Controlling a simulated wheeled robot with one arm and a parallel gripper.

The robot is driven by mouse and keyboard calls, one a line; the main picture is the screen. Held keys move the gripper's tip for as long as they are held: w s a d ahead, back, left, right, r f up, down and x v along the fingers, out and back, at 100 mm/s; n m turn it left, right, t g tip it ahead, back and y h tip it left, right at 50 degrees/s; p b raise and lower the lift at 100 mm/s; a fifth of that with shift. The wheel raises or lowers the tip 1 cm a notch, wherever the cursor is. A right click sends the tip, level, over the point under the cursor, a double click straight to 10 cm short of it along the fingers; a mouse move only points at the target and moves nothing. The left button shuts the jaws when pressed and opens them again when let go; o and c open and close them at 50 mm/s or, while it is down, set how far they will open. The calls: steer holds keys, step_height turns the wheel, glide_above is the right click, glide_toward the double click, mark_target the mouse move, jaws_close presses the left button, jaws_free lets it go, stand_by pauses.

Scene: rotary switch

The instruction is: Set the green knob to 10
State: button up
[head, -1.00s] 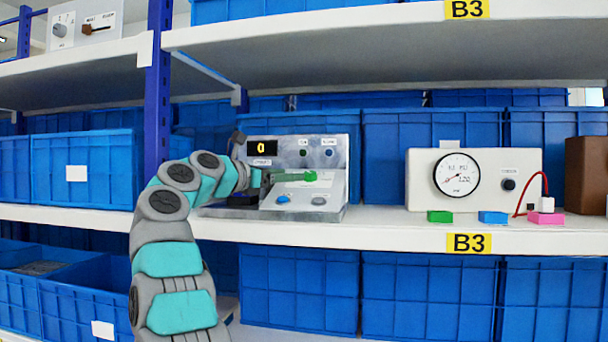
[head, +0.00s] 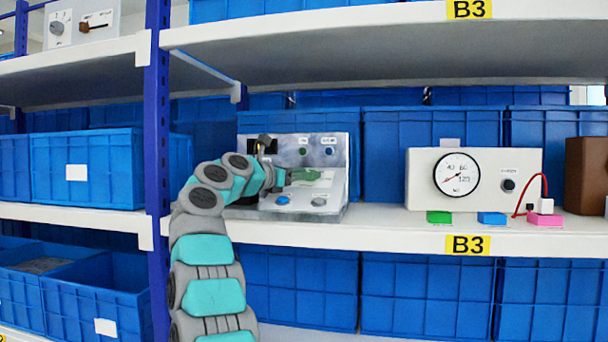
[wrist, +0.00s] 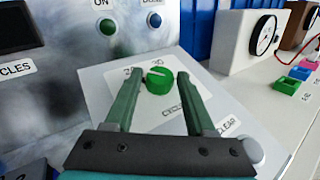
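The green knob (wrist: 159,80) sits on the sloped light panel of a grey control box (head: 330,160). In the wrist view it lies between the tips of my gripper's two green fingers. My gripper (wrist: 157,84) is open, with one finger on each side of the knob and a gap visible; contact is not clear. A pale pointer mark shows on the knob. In the head view my gripper (head: 303,175) is at the panel, and the knob is hard to separate from the fingers.
A white gauge box (head: 475,180) stands to the right. Shelf surface between is clear.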

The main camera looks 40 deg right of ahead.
jaws_close()
steer(key=shift+s+f+n+t+b, duration=0.2)
steer(key=shift+n+t+b, duration=0.6)
steer(key=shift+b, duration=0.5)
steer(key=shift+t+b, duration=0.35)
steer(key=shift+t, duration=0.05)
steer(key=shift+s+d+n+t+y+b, duration=0.1)
steer(key=shift+n+t+y+b, duration=0.35)
steer(key=shift+n+t, duration=0.5)
steer(key=shift+s+n+t+y+b, duration=0.1)
steer(key=shift+n+t+y+b, duration=0.15)
steer(key=shift+n+t+b, duration=0.5)
steer(key=shift+s+d+r+n+t+y+p, duration=0.15)
steer(key=shift+n+t+y+p, duration=0.5)
steer(key=shift+n+t, duration=0.55)
steer(key=shift+s+r+n+t+y+p, duration=0.15)
steer(key=shift+n+t+y+p, duration=0.3)
steer(key=shift+n+t+y, duration=0.55)
steer(key=shift+n+t+y+p, duration=0.45)
steer(key=shift+n+t+p, duration=0.15)
steer(key=shift+n, duration=0.2)
steer(key=shift+d+f+n, duration=0.1)
steer(key=shift+n, duration=0.3)
